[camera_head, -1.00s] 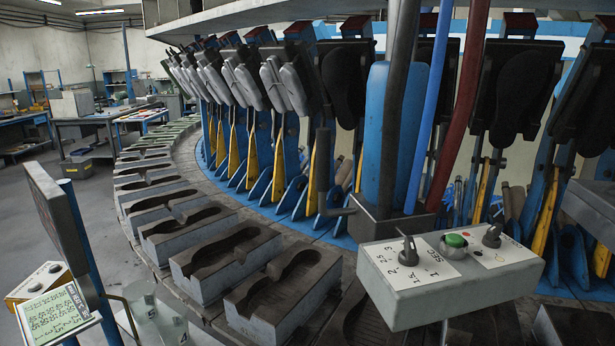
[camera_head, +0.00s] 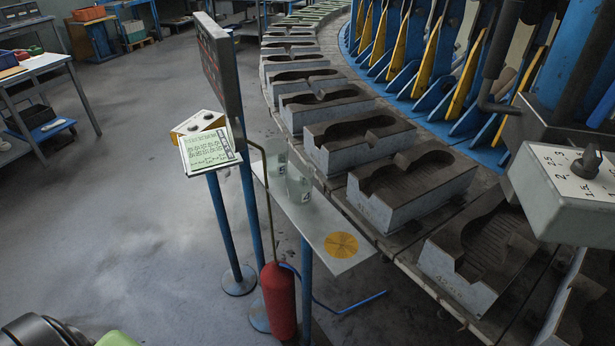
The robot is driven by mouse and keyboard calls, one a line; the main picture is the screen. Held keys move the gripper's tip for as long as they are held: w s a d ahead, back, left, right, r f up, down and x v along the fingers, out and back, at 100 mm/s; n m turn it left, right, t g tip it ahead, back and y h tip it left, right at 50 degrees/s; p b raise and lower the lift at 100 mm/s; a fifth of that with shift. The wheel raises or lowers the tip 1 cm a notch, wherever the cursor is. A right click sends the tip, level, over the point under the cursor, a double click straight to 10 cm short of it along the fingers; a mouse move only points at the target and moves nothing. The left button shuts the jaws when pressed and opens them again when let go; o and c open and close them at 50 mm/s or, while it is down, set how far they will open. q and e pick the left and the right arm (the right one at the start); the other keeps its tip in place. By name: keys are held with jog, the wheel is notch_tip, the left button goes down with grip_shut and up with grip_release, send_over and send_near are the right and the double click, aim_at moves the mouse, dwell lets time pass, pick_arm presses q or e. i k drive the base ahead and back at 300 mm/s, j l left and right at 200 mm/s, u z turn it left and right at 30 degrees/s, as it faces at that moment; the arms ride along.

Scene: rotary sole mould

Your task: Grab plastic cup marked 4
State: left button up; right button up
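Two translucent, pale plastic cups stand upright on a narrow grey shelf (camera_head: 318,222) beside the rotary mould table. The nearer cup (camera_head: 298,184) has a small white label that seems to read 4, though it is tiny. The farther cup (camera_head: 276,156) stands just behind it, with a label too small to read surely. Neither of my grippers is in view, and nothing holds the cups.
A green-screened panel (camera_head: 210,150) on a blue post and a dark upright board (camera_head: 220,75) stand left of the cups. Sole moulds (camera_head: 412,187) line the right. The shelf's front has a yellow disc (camera_head: 341,245). Open floor lies left.

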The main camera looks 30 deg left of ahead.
aim_at(299, 176)
jog(key=k+l+u, duration=0.15)
jog(key=l+u, duration=0.25)
jog(key=k+l+u, duration=0.2)
jog(key=l+u, duration=0.2)
